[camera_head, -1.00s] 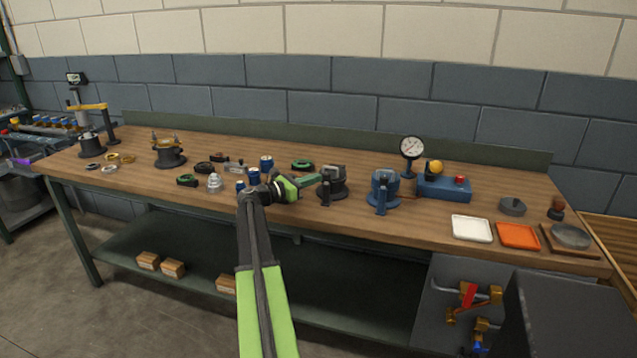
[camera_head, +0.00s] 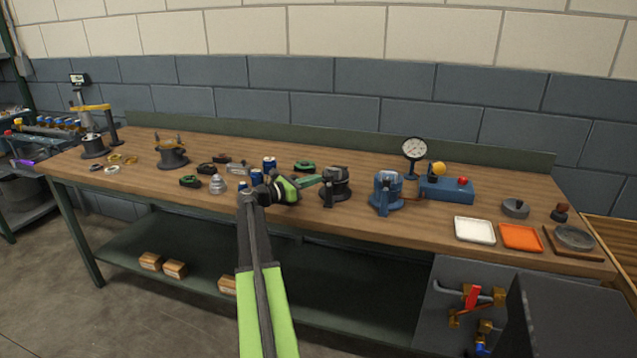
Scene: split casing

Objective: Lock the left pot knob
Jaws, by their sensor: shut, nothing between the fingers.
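A dark grey pot (camera_head: 336,187) stands on the workbench right of the picture's middle, with a dark knob or lid on top. A blue pot (camera_head: 386,194) stands to its right. My gripper (camera_head: 318,179) is at the left side of the dark pot, near its upper part. Its fingers look shut and point right toward the pot. I cannot tell whether they touch it. The knob's detail is too small to read, and the gripper partly covers the pot's left side.
A dial gauge (camera_head: 414,148) and a blue box with a red button (camera_head: 461,183) stand right of the pots. A white tray (camera_head: 475,230) and an orange tray (camera_head: 521,238) lie near the front edge. Small parts and blue cans (camera_head: 269,163) lie left of my gripper.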

